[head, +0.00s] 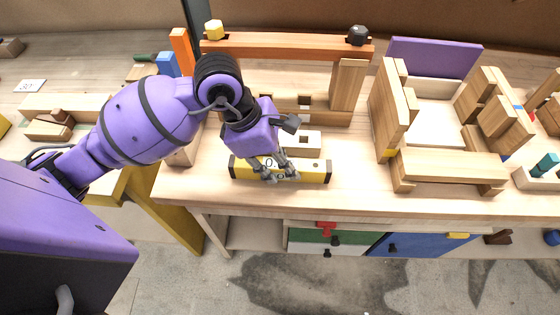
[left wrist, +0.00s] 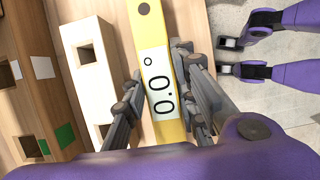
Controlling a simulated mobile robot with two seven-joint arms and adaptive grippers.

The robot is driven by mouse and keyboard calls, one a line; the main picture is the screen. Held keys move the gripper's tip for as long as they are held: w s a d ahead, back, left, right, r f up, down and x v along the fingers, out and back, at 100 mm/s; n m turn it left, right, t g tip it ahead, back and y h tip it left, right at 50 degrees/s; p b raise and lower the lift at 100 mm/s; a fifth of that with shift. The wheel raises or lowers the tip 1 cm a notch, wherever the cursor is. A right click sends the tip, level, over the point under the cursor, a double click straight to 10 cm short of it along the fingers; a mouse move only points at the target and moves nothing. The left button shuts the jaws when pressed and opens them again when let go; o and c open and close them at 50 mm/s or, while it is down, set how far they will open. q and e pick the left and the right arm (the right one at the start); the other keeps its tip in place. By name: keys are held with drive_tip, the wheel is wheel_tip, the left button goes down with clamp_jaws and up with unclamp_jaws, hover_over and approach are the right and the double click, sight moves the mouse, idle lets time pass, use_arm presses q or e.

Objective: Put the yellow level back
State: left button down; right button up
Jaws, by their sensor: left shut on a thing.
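The yellow level (head: 312,171) has black ends and a white display panel. In the head view it lies along the front part of the wooden bench, parallel to the front edge. My left gripper (head: 281,178) reaches down over it and is shut on it near the middle. In the left wrist view the level (left wrist: 151,30) runs between the two fingers of my left gripper (left wrist: 166,98), and its display shows "0.0". Whether its underside touches the bench I cannot tell. My right gripper is in neither view.
A pale block with a square hole (head: 307,138) lies just behind the level. An orange beam (head: 290,46) on wooden posts spans the bench behind it. A wooden frame with a purple panel (head: 433,58) stands to the right. The bench's front edge is close.

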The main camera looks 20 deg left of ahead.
use_arm(q)
drive_tip(key=shift+f, duration=0.2)
drive_tip(key=c, duration=1.4)
unclamp_jaws()
